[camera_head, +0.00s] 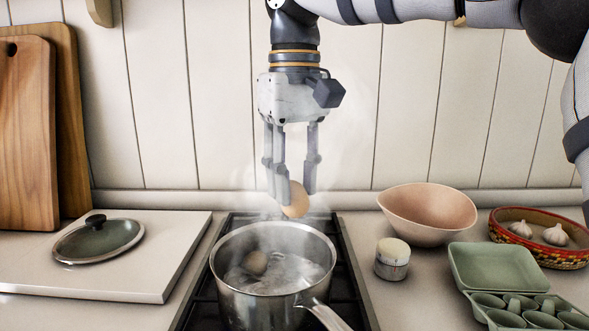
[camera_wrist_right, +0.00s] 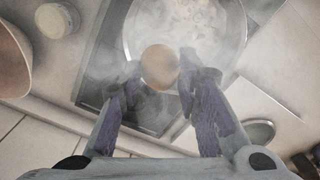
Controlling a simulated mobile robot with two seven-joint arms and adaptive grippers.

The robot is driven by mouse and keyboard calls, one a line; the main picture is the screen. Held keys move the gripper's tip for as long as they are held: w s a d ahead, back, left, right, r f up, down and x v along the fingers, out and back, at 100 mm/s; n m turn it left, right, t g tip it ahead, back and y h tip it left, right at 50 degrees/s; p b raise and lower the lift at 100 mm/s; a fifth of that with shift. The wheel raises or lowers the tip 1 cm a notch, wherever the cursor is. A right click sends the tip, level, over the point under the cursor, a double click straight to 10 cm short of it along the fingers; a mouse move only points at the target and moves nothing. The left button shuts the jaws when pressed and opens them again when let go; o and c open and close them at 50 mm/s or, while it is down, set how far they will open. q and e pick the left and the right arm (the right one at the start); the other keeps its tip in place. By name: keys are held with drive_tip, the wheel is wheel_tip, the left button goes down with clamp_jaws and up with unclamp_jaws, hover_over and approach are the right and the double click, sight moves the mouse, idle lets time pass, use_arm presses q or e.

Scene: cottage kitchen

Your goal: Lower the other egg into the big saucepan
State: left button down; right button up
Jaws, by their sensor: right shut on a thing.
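My right gripper (camera_head: 292,188) points straight down above the back rim of the big saucepan. It is shut on a brown egg (camera_head: 296,201), whose lower part shows below the fingertips. The right wrist view also shows the egg (camera_wrist_right: 159,67) between the two fingers. The steel saucepan (camera_head: 250,300) stands on the hob with steaming, bubbling water in it. The held egg is above the pan, apart from the water. My left gripper is not in view.
A glass lid (camera_head: 105,242) lies on a white board at left. The pan handle (camera_head: 328,317) points to the front right. At right are a pink bowl (camera_head: 427,212), a small timer-like jar (camera_head: 392,259), a green egg carton (camera_head: 493,266) and a basket (camera_head: 575,257) of garlic.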

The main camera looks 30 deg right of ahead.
drive_tip(key=shift+f, duration=3.55)
drive_tip(key=o, duration=0.8)
